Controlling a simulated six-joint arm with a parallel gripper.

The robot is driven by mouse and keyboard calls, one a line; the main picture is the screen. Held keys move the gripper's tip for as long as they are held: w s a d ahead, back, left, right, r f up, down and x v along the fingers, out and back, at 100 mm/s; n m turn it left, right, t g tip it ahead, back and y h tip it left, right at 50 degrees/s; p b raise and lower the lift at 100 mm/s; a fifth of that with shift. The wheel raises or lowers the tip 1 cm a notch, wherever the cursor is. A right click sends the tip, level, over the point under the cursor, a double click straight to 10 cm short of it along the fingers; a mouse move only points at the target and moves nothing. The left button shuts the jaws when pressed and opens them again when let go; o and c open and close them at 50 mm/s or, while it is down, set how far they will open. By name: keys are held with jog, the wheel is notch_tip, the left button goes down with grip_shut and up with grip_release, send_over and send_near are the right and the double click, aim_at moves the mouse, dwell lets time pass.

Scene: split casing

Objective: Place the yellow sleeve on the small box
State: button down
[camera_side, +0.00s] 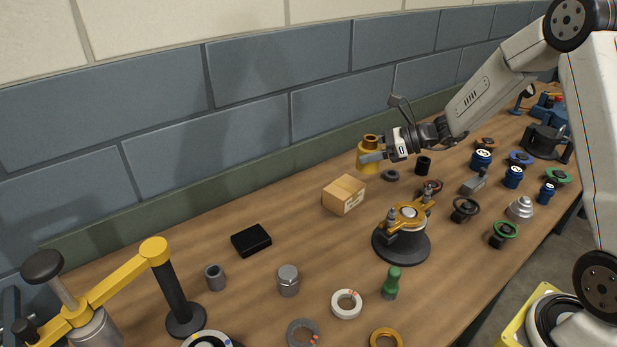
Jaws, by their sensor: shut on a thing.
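The yellow sleeve (369,157) is a short, flared yellow piece with a darker, brownish top ring. My gripper (374,156) is shut on it and holds it upright, above and to the right of the small box in the picture. The small box (344,195) is a brown cardboard carton with a tape strip and a pale label, standing on the wooden table (260,290). Nothing lies on top of it. The sleeve appears clear of the box, with a gap between them. The far finger is partly hidden by the sleeve.
A round black fixture with an orange clamp (401,240) stands right of the box. A grey ring (390,175) and a black cylinder (423,166) are near my gripper. The wall (240,130) runs behind.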

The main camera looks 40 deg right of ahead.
jog(key=shift+w+d+f, duration=0.2)
jog(key=shift+w+f, duration=1.4)
jog(key=shift+w, duration=0.2)
jog(key=shift+w+d+f, duration=0.2)
jog(key=shift+w+f, duration=1.35)
jog(key=shift+w, duration=0.25)
jog(key=shift+w+f, duration=0.3)
jog(key=shift+f, duration=1.55)
jog(key=shift+f, duration=0.15)
grip_release()
jog(key=shift+f, duration=0.1)
jog(key=shift+r, duration=0.2)
jog(key=v, duration=1.2)
